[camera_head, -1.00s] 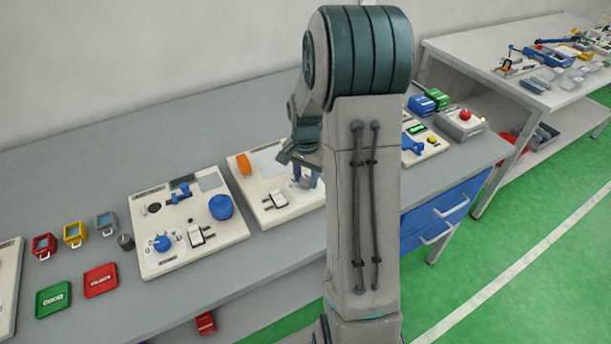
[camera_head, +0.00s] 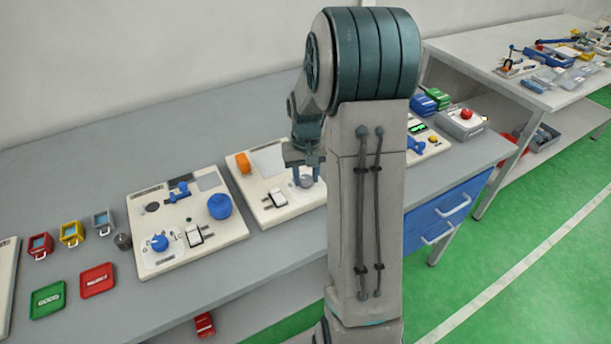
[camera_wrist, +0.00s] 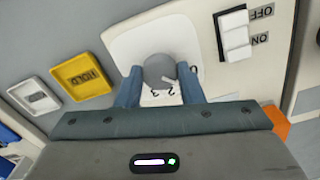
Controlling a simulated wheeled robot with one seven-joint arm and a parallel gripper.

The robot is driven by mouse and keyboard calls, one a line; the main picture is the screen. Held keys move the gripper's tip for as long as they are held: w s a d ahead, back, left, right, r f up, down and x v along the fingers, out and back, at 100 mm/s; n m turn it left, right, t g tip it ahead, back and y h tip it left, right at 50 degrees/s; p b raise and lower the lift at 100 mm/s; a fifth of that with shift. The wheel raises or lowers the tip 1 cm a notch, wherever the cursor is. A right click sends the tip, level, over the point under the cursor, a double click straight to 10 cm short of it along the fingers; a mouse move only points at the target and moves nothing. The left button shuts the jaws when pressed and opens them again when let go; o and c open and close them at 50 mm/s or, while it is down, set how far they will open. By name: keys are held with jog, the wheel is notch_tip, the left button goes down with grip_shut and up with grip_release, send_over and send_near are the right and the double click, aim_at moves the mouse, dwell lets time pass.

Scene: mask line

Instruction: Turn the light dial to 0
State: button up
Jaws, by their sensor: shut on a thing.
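The light dial is a round grey knob (camera_wrist: 159,70) on a white plate (camera_wrist: 127,50) of a cream panel. It carries a pale pointer mark aimed to the right and slightly down. Small dark numerals stand around its lower and right side; one looks like a 2, the others are too small to read surely. My gripper (camera_wrist: 160,87) is shut on the dial, one blue finger on each side. In the head view, my gripper (camera_head: 306,176) comes down on the grey dial (camera_head: 307,182) at the panel's right part, partly beside my arm.
A white OFF/ON rocker switch (camera_wrist: 234,35) is close to the right of the dial. A yellow HOLD tray (camera_wrist: 82,82) and a white tray (camera_wrist: 35,96) lie left of the panel. Another panel (camera_head: 163,263) with blue knobs stands to the left in the head view.

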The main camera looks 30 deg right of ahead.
aim_at(306, 178)
jog(key=shift+n, duration=1.4)
jog(key=shift+w+r, duration=0.1)
jog(key=o, duration=1)
notch_tip(306, 178, up, 14)
jog(key=s+a+f+t, duration=0.1)
jog(key=s+a, duration=0.6)
jog(key=s, duration=0.2)
jog(key=s+a+f+t, duration=0.1)
jog(key=s+a+t, duration=0.1)
jog(key=s+a, duration=0.4)
jog(key=s, duration=0.4)
jog(key=shift+s+a, duration=0.25)
jog(key=shift+a, duration=0.15)
